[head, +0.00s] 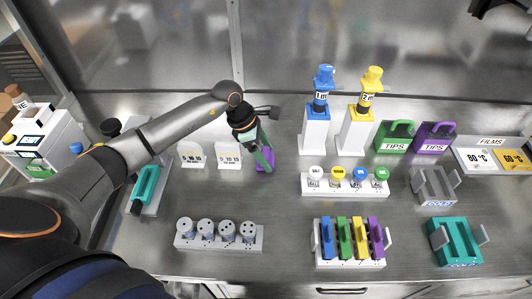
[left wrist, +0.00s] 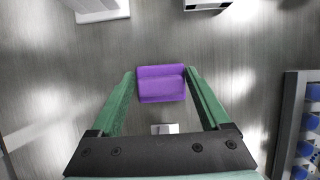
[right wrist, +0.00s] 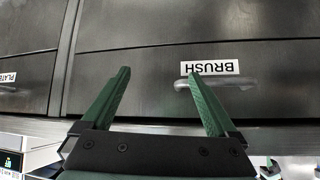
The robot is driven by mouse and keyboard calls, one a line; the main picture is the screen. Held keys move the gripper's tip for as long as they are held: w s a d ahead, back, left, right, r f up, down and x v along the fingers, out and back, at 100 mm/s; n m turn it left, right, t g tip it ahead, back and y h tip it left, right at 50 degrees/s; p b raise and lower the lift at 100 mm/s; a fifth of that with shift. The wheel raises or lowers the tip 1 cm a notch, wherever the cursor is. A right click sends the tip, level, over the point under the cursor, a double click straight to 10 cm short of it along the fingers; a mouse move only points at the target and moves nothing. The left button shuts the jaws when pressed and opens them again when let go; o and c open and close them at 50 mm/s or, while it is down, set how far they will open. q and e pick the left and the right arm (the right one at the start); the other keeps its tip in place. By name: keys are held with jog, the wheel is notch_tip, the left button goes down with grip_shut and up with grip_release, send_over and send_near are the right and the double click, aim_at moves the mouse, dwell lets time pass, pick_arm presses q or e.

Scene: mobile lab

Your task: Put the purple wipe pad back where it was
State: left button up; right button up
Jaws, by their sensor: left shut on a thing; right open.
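The purple wipe pad (left wrist: 160,84) is a small block between the fingertips of my left gripper (left wrist: 160,78), which is shut on it. In the head view the pad (head: 265,160) is low over or on the steel bench, just right of two white cards; I cannot tell whether it touches the bench. My left gripper (head: 264,158) hides part of it. My right gripper (right wrist: 161,72) is open and empty, in front of dark drawers, one with a BRUSH label (right wrist: 210,67).
White cards (head: 229,155) stand left of the pad. A rack of round caps (head: 345,189), a rack of coloured pieces (head: 350,262), a grey-topped rack (head: 219,247), pipette stands (head: 316,135), and green and purple TIPS boxes (head: 433,138) surround it.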

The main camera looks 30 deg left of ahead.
pick_arm(q)
jog(key=shift+f, duration=0.35)
jog(key=shift+f, duration=0.15)
jog(key=o, duration=1.2)
